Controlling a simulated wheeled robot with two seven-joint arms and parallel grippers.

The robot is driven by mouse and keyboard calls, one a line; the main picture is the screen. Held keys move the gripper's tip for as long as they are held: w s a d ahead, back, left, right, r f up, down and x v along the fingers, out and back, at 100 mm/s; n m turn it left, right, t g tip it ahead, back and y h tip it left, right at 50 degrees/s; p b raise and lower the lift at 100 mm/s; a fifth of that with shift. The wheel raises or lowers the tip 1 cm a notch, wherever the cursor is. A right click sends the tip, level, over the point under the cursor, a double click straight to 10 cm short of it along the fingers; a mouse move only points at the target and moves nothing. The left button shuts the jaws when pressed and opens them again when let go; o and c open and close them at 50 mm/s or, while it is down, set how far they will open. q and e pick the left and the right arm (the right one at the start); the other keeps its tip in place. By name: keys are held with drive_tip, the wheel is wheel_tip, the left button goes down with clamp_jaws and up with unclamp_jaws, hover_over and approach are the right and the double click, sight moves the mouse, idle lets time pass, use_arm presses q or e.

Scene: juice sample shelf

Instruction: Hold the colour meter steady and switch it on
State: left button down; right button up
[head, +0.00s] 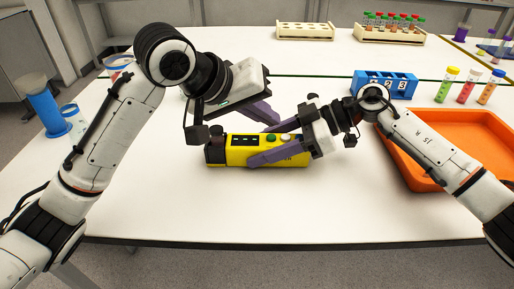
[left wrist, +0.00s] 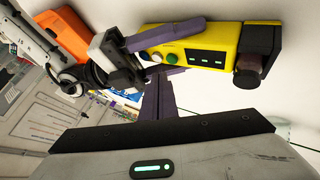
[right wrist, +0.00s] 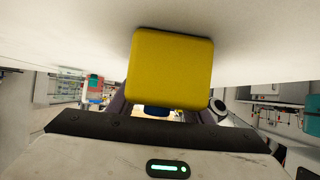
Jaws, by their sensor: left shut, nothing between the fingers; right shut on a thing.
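The yellow colour meter (head: 232,156) lies level on or just above the white table, with a black end at its left. In the left wrist view the meter (left wrist: 201,38) shows small dark windows with green marks, plus a green button (left wrist: 172,57) and a white button. My right gripper (head: 260,146) is shut around the meter's right part, one purple finger along each side. The meter's yellow end fills the middle of the right wrist view (right wrist: 170,68). My left gripper (head: 274,121) is shut and empty, its fingertips close to the button side; contact cannot be told.
An orange tray (head: 425,178) is at the right, partly behind my right arm. A blue rack (head: 397,86) and several capped sample tubes stand behind it. A blue cylinder (head: 42,108) stands at the left. The table's front middle is clear.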

use_arm(q)
wheel_tip(320, 180, up, 5)
drive_tip(key=shift+f, duration=0.15)
idle(0.3)
use_arm(e)
drive_tip(key=o, duration=0.9)
